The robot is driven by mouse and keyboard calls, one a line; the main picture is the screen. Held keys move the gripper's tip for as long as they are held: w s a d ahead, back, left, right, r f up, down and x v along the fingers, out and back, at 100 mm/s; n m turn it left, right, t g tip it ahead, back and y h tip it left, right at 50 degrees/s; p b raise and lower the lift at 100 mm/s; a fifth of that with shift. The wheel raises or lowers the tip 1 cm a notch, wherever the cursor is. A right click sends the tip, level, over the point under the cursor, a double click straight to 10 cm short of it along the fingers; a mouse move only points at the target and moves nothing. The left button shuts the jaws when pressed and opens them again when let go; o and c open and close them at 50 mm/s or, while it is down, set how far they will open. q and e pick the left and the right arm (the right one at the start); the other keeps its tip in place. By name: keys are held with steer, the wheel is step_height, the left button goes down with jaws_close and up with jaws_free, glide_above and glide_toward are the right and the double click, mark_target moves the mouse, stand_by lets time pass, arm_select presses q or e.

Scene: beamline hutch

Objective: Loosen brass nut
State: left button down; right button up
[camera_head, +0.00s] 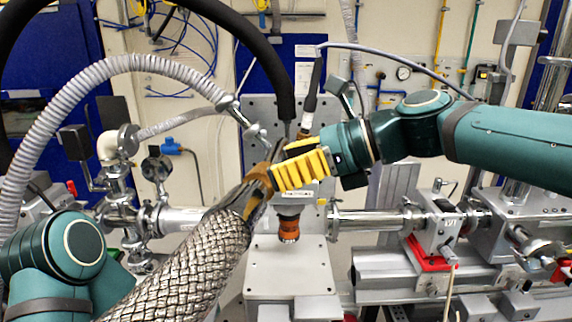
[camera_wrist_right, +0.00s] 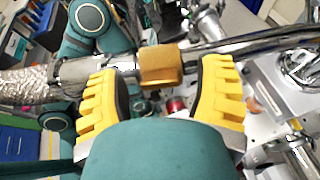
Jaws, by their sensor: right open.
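The brass nut (camera_wrist_right: 160,65) sits on a metal line joined to the braided steel hose (camera_head: 185,262). In the head view the nut (camera_head: 258,178) shows only partly, just left of the yellow fingers. My right gripper (camera_head: 279,168) reaches in from the right with its fingers at the nut. In the wrist view my right gripper (camera_wrist_right: 162,76) is open, one yellow finger on each side of the nut, with a visible gap to both. My left arm shows at the lower left of the head view, but its gripper does not show.
An orange and black cylinder (camera_head: 289,228) hangs below the fingers, above a grey block (camera_head: 290,275). A thick black hose (camera_head: 265,55) comes down close behind the gripper. A corrugated grey hose (camera_head: 90,75) arches at left. Steel beam pipes (camera_head: 370,221) run to the right.

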steer(key=shift+a, duration=0.15)
jaws_close()
arm_select(q)
steer(key=shift+f, duration=0.15)
arm_select(e)
steer(key=shift+f, duration=0.1)
